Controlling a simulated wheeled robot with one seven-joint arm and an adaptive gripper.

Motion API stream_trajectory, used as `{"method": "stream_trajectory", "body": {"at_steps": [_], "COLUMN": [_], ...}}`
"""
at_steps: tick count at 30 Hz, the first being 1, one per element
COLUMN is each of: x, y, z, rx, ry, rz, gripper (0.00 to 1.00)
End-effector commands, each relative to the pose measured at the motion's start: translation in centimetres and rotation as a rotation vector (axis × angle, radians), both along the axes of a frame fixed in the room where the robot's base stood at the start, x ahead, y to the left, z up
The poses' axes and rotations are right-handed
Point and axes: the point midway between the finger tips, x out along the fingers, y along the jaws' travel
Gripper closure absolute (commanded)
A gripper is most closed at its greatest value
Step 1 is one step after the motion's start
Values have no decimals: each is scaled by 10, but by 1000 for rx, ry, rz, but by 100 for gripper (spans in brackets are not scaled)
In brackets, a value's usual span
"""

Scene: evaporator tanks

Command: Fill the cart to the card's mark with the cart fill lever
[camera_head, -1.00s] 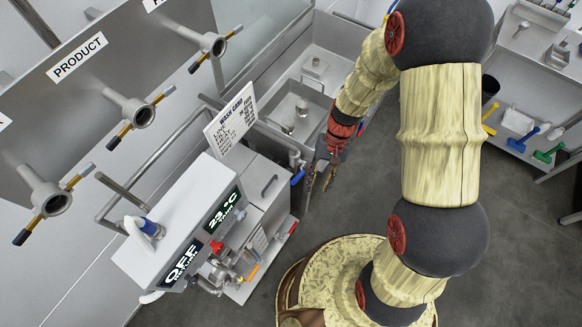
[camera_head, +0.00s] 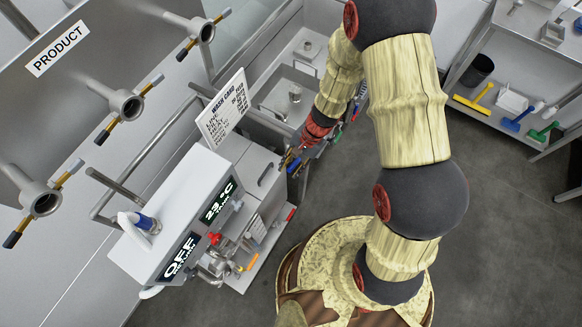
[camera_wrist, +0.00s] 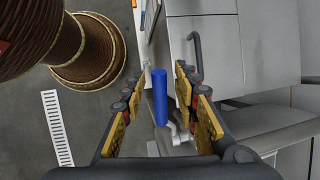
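A blue lever handle (camera_wrist: 160,96) on a metal valve (camera_wrist: 180,134) stands between the two fingers of my gripper (camera_wrist: 162,72) in the wrist view. The fingers are open, with a gap on each side of the handle. In the head view my gripper (camera_head: 288,160) is at the back right corner of the wash cart (camera_head: 240,172), and the handle is mostly hidden there. The wash card (camera_head: 224,108) stands behind the cart's control box; its small print is too small to read. The displays read OFF (camera_head: 178,256) and 23 °C (camera_head: 217,202). The liquid level is not visible.
A steel sink (camera_head: 268,98) lies behind the gripper. A cart rail (camera_head: 150,150) runs beside the card. A shelf (camera_head: 515,110) with brushes stands at right. The floor between is clear.

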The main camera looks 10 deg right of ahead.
Motion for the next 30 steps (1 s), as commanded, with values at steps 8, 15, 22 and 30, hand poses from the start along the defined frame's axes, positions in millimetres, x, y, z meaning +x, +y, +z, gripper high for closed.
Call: {"method": "stream_trajectory", "body": {"at_steps": [8, 15, 22, 30], "x": [0, 0, 0, 0], "y": [1, 1, 1, 1], "z": [-2, -2, -2, -2], "rx": [-1, 0, 0, 0], "ry": [-1, -1, -1, 0], "rz": [1, 2, 2, 1], "gripper": [70, 81, 94, 100]}}
